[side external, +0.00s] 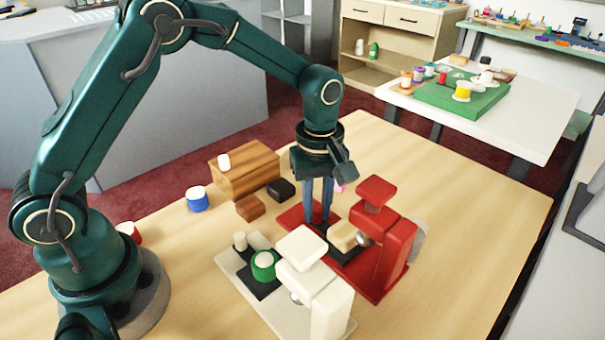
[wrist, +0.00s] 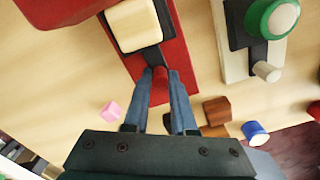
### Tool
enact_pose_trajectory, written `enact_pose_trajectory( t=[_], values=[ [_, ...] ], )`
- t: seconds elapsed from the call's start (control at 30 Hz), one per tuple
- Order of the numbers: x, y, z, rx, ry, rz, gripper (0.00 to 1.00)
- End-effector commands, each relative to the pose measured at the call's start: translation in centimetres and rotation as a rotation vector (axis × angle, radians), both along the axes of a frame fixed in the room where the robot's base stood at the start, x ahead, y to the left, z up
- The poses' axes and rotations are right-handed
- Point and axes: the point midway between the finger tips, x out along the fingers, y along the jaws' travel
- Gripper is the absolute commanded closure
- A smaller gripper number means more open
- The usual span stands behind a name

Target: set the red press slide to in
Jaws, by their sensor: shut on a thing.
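The red press (side external: 400,245) stands on the table with its red base under a dark slide plate. A cream block (side external: 343,236) sits on that slide, close to the press head; it also shows in the wrist view (wrist: 133,25). My gripper (side external: 319,222) points down at the slide's outer end. In the wrist view its two blue-grey fingers (wrist: 160,74) are shut on the red upright peg (wrist: 160,88) of the slide. The peg is hidden by the fingers in the side view.
A white press (side external: 325,295) with a green-and-white spool (side external: 264,265) on its slide stands beside the red one. The table's right side is clear.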

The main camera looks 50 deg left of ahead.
Motion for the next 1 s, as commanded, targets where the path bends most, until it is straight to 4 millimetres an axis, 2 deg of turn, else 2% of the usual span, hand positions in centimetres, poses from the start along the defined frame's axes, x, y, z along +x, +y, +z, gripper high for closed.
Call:
enact_pose_trajectory(
  t=[0.57, 0.67, 0.83, 1.0],
  values=[
    [-0.1, -0.1, 0.1, -0.001, 0.004, 0.0, 1.0],
    [0.0, -0.9, 0.1, -0.002, 0.003, -0.004, 1.0],
    [0.0, -3.6, 0.1, -0.002, 0.002, -0.006, 1.0],
    [-0.1, -4.4, 0.1, -0.004, 0.002, 0.0, 1.0]
  ],
)
